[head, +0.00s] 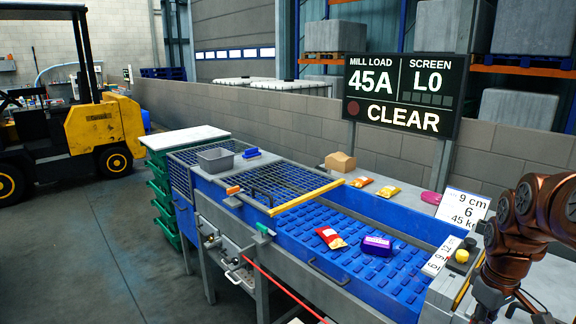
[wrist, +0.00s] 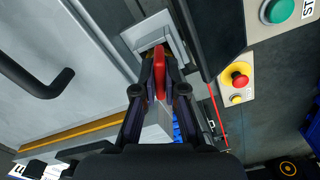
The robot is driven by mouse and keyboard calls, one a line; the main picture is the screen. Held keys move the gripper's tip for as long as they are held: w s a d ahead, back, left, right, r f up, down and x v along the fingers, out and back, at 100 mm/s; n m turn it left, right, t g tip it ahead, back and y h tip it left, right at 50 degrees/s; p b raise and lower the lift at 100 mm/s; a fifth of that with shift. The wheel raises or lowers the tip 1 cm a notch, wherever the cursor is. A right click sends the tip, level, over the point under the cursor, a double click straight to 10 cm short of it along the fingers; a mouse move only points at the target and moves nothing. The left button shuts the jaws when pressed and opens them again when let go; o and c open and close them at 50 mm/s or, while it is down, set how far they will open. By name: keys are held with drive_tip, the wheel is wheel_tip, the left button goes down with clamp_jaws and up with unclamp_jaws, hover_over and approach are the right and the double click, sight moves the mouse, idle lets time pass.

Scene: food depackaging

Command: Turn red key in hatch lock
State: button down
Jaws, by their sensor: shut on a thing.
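The red key (wrist: 159,82) stands upright in the wrist view, between the two dark fingertips of my gripper (wrist: 157,66). The fingers are shut on it. Just past the key's tip is a grey metal lock housing (wrist: 135,37), close to the fingertips. The key's far end meets or overlaps the housing; I cannot tell how deep it sits or its turn angle. A grey hatch panel (wrist: 85,75) with a black bar handle (wrist: 45,88) lies to the left. In the head view my arm is at the right edge, and the key and lock are not visible.
A red emergency button (wrist: 238,76) and a green button (wrist: 278,10) sit right of the lock. A dark box edge (wrist: 212,30) is close beside the fingers. The head view shows a blue conveyor (head: 345,265) with packets, and a sign (head: 402,95) reading CLEAR.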

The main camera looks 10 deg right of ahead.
drive_tip(key=shift+n, duration=0.6)
drive_tip(key=n, duration=0.3)
drive_tip(key=shift+n+p, duration=0.3)
drive_tip(key=shift+p, duration=0.05)
